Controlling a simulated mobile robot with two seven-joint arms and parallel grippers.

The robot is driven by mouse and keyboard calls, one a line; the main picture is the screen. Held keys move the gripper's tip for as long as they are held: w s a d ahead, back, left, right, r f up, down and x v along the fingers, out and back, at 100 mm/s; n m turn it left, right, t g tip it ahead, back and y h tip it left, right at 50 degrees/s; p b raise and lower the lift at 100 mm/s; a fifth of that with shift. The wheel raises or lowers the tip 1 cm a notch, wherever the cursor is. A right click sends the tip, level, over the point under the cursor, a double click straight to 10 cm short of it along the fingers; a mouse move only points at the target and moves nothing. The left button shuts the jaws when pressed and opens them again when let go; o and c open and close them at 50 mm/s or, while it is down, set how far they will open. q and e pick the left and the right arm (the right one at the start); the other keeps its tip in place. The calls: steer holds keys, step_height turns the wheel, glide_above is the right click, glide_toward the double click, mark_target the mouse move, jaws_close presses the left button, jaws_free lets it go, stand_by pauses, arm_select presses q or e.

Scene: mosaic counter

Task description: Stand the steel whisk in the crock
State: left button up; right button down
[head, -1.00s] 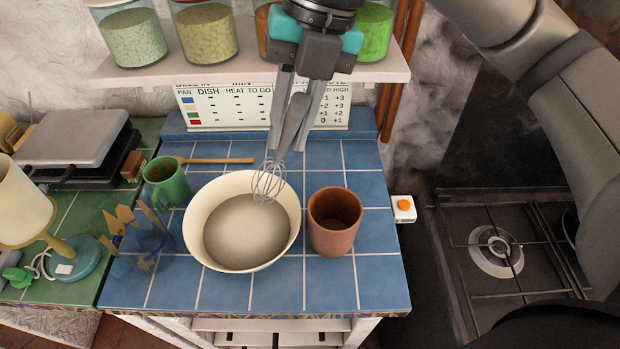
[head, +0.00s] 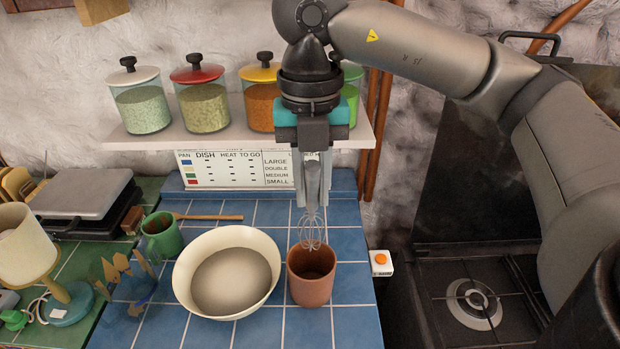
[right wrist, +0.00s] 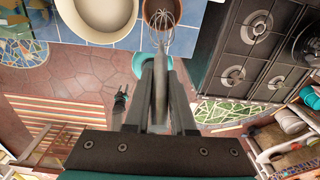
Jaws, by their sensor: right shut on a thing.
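The steel whisk (head: 312,232) hangs wires-down from my right gripper (head: 312,200), which is shut on its handle. Its wires are over the brown terracotta crock (head: 309,287), at the crock's back rim in the head view. I cannot tell whether the wire tips are inside the crock or just above it. In the right wrist view the whisk (right wrist: 161,35) reaches out from between the fingers (right wrist: 158,75) and overlaps the crock (right wrist: 152,8), partly cut off at the top.
A cream bowl (head: 262,248) stands close left of the crock on the blue tiles. A green mug (head: 161,235) and a wooden spoon (head: 212,217) are further left. A shelf with jars (head: 205,105) is behind. A switch box (head: 381,262) and stove (head: 470,300) are to the right.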

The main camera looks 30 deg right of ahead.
mark_target(312, 237)
steer(key=f+b, duration=0.3)
steer(key=f, duration=0.1)
steer(key=f+b, duration=0.4)
steer(key=w+f+b, duration=0.1)
steer(key=f+b, duration=0.3)
steer(key=f, duration=0.1)
steer(key=shift+d, duration=0.25)
arm_select(q)
step_height(312, 237, down, 12)
steer(key=s, duration=0.1)
steer(key=shift+s+r, duration=0.2)
steer(key=shift+r, duration=0.05)
arm_select(e)
jaws_free()
arm_select(q)
steer(key=shift+r, duration=0.1)
arm_select(e)
steer(key=shift+r+p, duration=3.85)
steer(key=shift+r, duration=1.2)
arm_select(q)
step_height(312, 237, up, 8)
steer(key=shift+f, duration=0.25)
